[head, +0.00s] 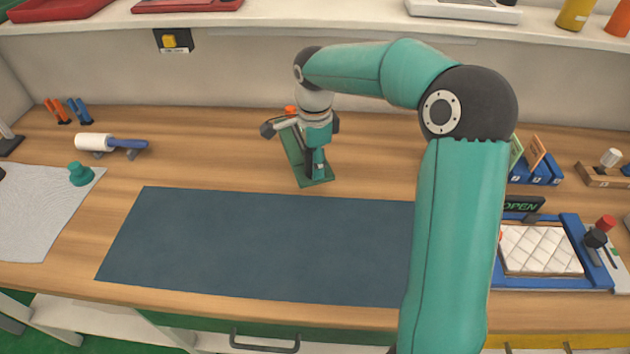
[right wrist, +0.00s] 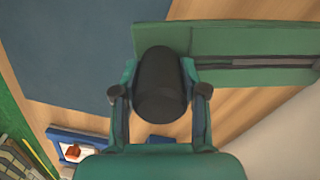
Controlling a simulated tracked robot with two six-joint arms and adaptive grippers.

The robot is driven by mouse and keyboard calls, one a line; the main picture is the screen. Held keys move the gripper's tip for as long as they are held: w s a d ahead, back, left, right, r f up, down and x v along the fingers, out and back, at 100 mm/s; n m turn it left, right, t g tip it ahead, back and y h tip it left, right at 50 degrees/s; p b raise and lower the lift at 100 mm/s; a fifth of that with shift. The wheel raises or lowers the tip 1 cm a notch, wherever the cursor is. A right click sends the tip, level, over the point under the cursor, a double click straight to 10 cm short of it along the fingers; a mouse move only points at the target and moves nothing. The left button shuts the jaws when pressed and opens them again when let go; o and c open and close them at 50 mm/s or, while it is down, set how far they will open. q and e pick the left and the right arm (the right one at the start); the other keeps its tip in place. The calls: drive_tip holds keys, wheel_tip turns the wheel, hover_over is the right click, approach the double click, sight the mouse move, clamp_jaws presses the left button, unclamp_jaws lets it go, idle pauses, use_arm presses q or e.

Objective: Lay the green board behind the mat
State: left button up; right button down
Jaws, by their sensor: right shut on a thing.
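The green board (head: 292,150) is long and narrow, and stands behind the dark blue mat (head: 250,245), its long side running away from me. Its near end is just behind the mat's back edge. I cannot tell whether it rests fully on the wood. My right gripper (head: 316,162) is over the board's near end. In the right wrist view, the right gripper (right wrist: 161,88) is shut on a black round knob (right wrist: 160,90) at the end of the green board (right wrist: 240,38). A dark slot runs along the board there. The mat (right wrist: 75,40) lies beside it. My left gripper is out of view.
A white roller with a blue handle (head: 128,143) lies at the left. A grey sheet with a teal knob (head: 80,174) is at the left front. A blue-framed tray with a white quilted pad (head: 540,250) is at the right. Wood behind the mat is mostly clear.

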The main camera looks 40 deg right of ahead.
wheel_tip(320, 180, down, 7)
drive_tip(key=shift+r, duration=0.15)
idle(0.4)
drive_tip(key=c, duration=0.6)
unclamp_jaws()
drive_tip(key=shift+r, duration=0.15)
wheel_tip(320, 180, up, 12)
drive_tip(key=shift+f, duration=0.1)
